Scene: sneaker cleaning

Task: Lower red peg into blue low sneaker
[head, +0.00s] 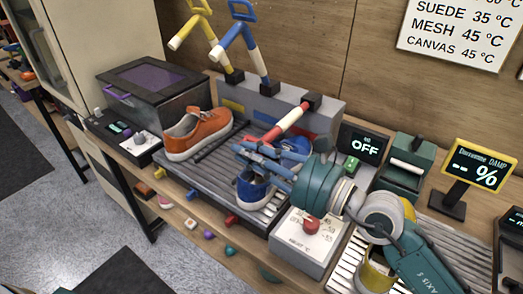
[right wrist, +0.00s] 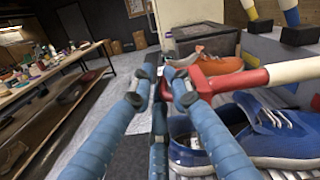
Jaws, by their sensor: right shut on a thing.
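The red peg is a hinged arm with a white middle section (head: 291,119) and a red end (head: 266,136), tilted down from a black mount toward the front left. My right gripper (head: 247,153) is at its red end, above the blue low sneakers. In the right wrist view my gripper (right wrist: 164,84) is shut on the red handle (right wrist: 204,82). One blue sneaker (head: 252,190) is below the gripper in the head view, and the other (head: 294,146) is partly hidden behind it. Both show in the right wrist view. My left gripper is not in view.
An orange sneaker (head: 197,134) sits on the rack to the left. Yellow (head: 191,31) and blue (head: 237,40) pegs stand raised behind. A control box with a red knob (head: 311,223) is in front, and a display reads OFF (head: 362,145).

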